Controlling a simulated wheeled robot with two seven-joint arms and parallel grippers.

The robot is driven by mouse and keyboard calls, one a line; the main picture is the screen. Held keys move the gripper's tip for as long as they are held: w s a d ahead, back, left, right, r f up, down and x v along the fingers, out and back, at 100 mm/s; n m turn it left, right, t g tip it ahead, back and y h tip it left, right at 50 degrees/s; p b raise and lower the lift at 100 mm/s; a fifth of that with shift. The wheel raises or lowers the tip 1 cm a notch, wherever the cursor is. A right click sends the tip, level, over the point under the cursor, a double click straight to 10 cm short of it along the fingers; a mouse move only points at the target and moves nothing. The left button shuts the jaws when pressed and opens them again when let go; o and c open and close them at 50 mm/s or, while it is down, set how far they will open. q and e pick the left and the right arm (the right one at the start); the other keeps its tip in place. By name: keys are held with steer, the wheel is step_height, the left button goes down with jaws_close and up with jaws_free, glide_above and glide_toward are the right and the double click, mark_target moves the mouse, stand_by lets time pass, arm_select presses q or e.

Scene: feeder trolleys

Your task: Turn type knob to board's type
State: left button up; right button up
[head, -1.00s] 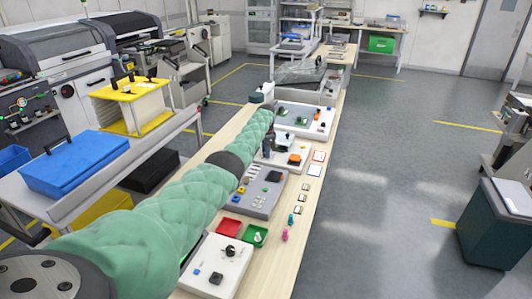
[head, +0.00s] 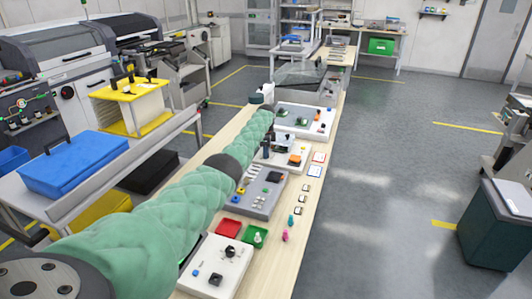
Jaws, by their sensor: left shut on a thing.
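My left arm reaches from the lower left along the bench. My left gripper (head: 267,150) is small and dark at its far end, low over the left side of a white panel (head: 268,162) in the middle of the bench. It is shut on what seems to be the type knob, which the fingers hide. The same panel carries a dark block with a small board-like piece (head: 283,140) and an orange part (head: 294,160). The board's type marking is too small to read. My right gripper is out of view.
A grey panel (head: 266,205), a near white panel with a black knob (head: 231,252), red (head: 229,228) and green (head: 254,238) trays and a far white panel (head: 318,117) line the bench. Small cards and pink and teal pieces lie along its right edge.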

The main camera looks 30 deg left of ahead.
arm_select(q)
steer(key=shift+r, duration=0.1)
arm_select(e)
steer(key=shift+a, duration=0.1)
arm_select(q)
steer(key=o, duration=0.8)
steer(key=shift+o, duration=0.9)
steer(key=shift+r, duration=0.55)
steer(key=shift+r+b, duration=0.8)
steer(key=shift+r, duration=2.5)
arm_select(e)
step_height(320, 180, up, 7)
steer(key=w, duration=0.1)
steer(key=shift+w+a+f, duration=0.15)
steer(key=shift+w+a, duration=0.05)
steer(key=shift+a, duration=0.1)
